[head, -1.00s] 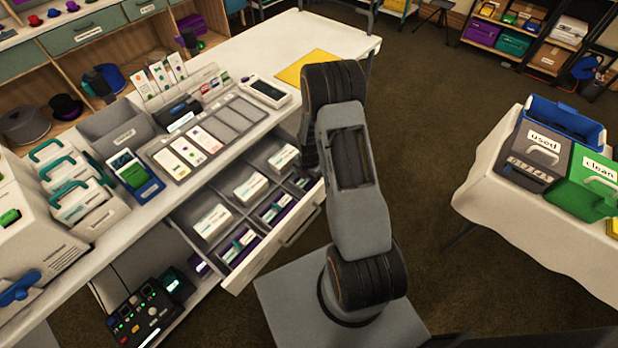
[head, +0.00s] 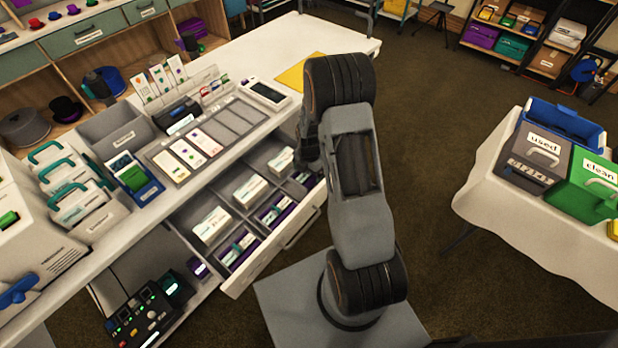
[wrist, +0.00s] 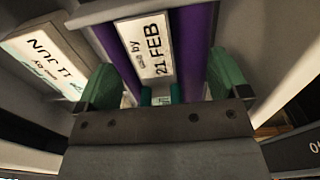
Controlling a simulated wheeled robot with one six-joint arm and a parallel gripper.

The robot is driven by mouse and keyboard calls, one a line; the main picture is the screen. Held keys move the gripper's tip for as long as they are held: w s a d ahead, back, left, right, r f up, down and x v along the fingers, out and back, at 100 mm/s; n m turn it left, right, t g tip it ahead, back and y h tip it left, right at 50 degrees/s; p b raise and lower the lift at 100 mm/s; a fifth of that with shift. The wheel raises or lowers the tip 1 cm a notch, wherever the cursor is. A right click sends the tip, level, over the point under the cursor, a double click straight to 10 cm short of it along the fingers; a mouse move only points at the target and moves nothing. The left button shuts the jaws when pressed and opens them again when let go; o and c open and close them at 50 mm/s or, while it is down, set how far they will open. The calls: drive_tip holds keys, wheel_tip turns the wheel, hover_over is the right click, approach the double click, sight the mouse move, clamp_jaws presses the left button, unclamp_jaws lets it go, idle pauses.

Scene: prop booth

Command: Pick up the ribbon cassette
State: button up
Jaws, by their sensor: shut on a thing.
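In the wrist view, a purple ribbon cassette (wrist: 202,45) with a white label reading "21 FEB" lies between the green fingers of my gripper (wrist: 165,85). The gripper is shut on it, one finger at each side. A white-labelled item reading "11 JUN" (wrist: 45,58) is to its left, beyond a grey divider. In the head view, the open drawer (head: 262,262) holds purple cassettes (head: 238,250) and white boxes (head: 212,226) in compartments. My arm hides the gripper there, around the drawer's far right end. I cannot tell whether the held cassette is clear of the drawer floor.
The counter above the drawer carries a card tray (head: 187,150), a phone-like device (head: 268,93) and a grey bin (head: 120,132). A control box (head: 145,315) is below. On the right, a white table holds "used" (head: 540,150) and "clean" (head: 590,185) bins. Floor between is clear.

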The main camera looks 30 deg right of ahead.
wheel_tip(320, 180, up, 14)
drive_tip(key=shift+f+b, duration=0.25)
drive_tip(key=shift+b, duration=0.1)
